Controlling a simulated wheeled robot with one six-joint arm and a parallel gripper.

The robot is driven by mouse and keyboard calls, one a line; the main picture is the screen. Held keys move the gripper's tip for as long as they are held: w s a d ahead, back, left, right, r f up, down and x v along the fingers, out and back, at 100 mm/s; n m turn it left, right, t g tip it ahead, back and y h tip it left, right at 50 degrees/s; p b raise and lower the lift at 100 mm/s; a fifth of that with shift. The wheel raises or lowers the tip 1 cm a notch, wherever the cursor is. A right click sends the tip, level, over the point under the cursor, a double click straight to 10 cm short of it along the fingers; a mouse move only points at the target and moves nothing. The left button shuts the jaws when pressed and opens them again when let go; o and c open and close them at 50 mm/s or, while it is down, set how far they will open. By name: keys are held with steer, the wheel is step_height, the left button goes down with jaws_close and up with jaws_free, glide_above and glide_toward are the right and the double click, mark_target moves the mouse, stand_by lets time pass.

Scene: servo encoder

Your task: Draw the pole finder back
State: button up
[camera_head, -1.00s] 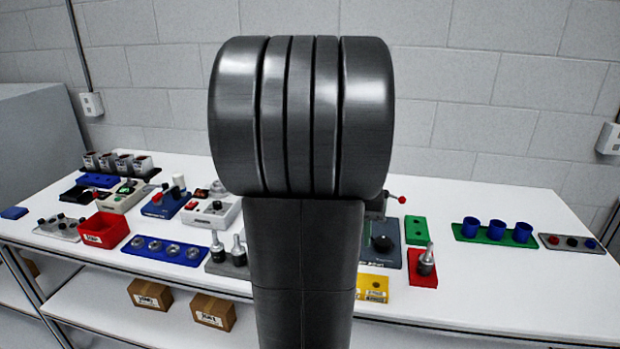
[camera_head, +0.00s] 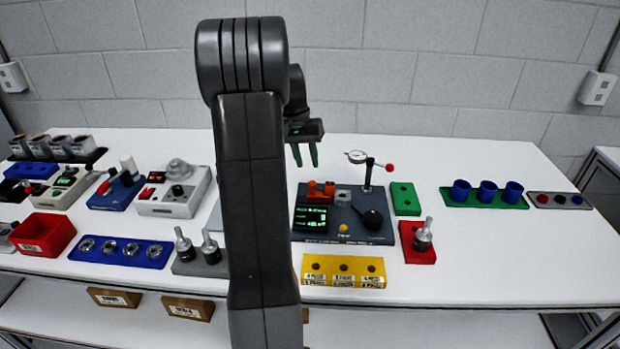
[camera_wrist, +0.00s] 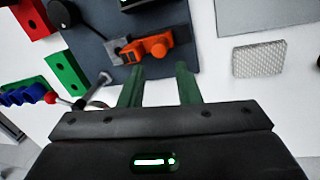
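A dark blue-grey station (camera_head: 345,226) stands on the bench with a green-lit display (camera_head: 311,218) at its left. An orange-red device (camera_head: 318,190) sits at its back left, beside a small grey block (camera_head: 343,194); it may be the pole finder, but I cannot read a label. In the wrist view the orange device (camera_wrist: 150,47) lies just beyond my fingertips, apart from them. My gripper (camera_head: 305,155) hangs above the back of the station with its green fingers apart and empty. The gap between the fingers (camera_wrist: 159,85) is clear in the wrist view.
The bench's right front is bare.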

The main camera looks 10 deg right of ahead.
mark_target(312, 182)
steer(key=f, duration=0.4)
steer(key=d+f, duration=0.1)
steer(key=f, duration=0.1)
steer(key=shift+s+d+f, duration=0.1)
steer(key=shift+s+f, duration=0.2)
steer(key=shift+f, duration=0.1)
jaws_close()
